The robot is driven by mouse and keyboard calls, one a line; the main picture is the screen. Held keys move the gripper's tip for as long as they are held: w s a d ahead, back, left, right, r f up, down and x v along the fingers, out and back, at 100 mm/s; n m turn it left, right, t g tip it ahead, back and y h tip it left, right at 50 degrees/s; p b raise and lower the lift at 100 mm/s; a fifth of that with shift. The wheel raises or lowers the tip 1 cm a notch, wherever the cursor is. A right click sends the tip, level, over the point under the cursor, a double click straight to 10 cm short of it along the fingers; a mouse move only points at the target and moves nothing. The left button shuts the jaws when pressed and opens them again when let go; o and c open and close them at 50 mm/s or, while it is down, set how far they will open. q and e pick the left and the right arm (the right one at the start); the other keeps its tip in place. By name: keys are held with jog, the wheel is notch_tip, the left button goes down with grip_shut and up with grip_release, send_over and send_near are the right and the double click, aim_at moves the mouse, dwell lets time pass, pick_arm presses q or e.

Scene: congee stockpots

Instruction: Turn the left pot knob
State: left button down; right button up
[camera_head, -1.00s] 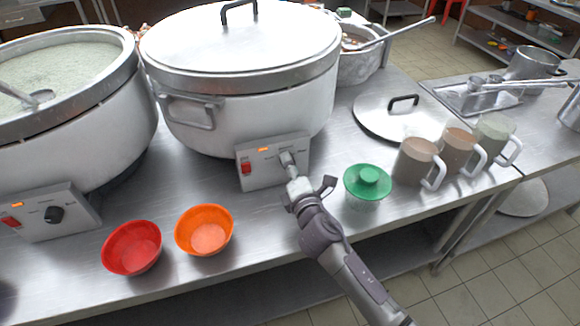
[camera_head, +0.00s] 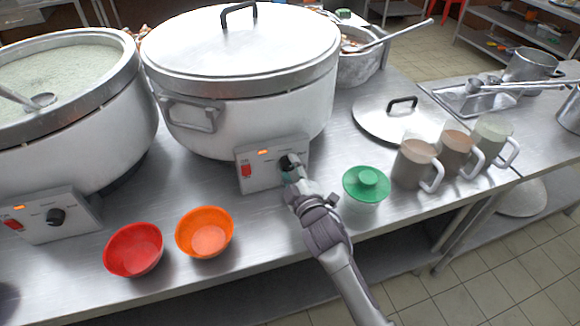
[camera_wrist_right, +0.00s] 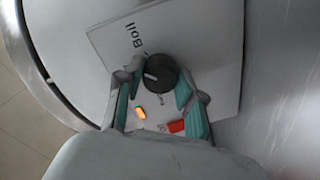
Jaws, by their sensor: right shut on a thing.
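The left pot (camera_head: 75,125) is open and full of pale congee. Its black knob (camera_head: 55,216) sits on a control box with a red switch, and no gripper is near it. The middle pot (camera_head: 250,110) has a lid on. My right gripper (camera_head: 292,176) is at that pot's control box, shut on its black knob (camera_head: 287,161). In the right wrist view the teal-padded fingers are on both sides of this knob (camera_wrist_right: 161,72), which has a white pointer mark. An orange lamp (camera_wrist_right: 140,113) glows beside it. My left gripper is not in view.
A red bowl (camera_head: 133,250) and an orange bowl (camera_head: 204,232) stand at the front edge. A green-lidded container (camera_head: 366,186) is right of my right gripper. Several mugs (camera_head: 414,163) and a loose lid (camera_head: 395,118) lie further right.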

jog(key=m+p, duration=0.1)
jog(key=m, duration=0.3)
jog(key=shift+f+m, duration=0.1)
jog(key=shift+m, duration=0.2)
dwell(0.5)
jog(key=o, duration=1.1)
jog(key=shift+o, duration=0.2)
jog(key=v, duration=1.2)
jog(key=shift+d, duration=0.15)
